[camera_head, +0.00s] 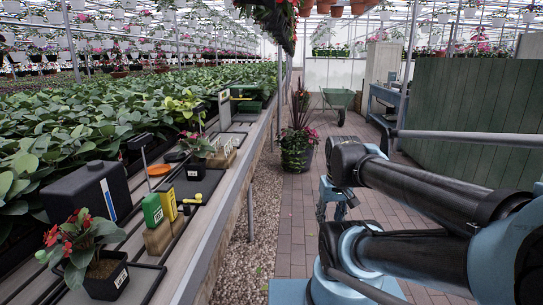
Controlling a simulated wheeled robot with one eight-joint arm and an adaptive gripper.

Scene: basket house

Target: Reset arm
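My arm, with dark links and light blue joints, is folded at the right of the head view over the brick path. My gripper (331,209) hangs below the wrist, pointing down, partly hidden by my own arm. It is small in the picture, and I cannot tell whether its fingers are open or shut. No object shows in it. It is clear of the potting bench (213,215) on the left.
On the bench are a red-flowered pot (106,275), a black container (88,192), green (153,210) and yellow (167,200) boxes, and another flower pot (196,162). A large planter (297,150) and green wheelbarrow (338,99) stand on the path. A green wall (470,105) is at right.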

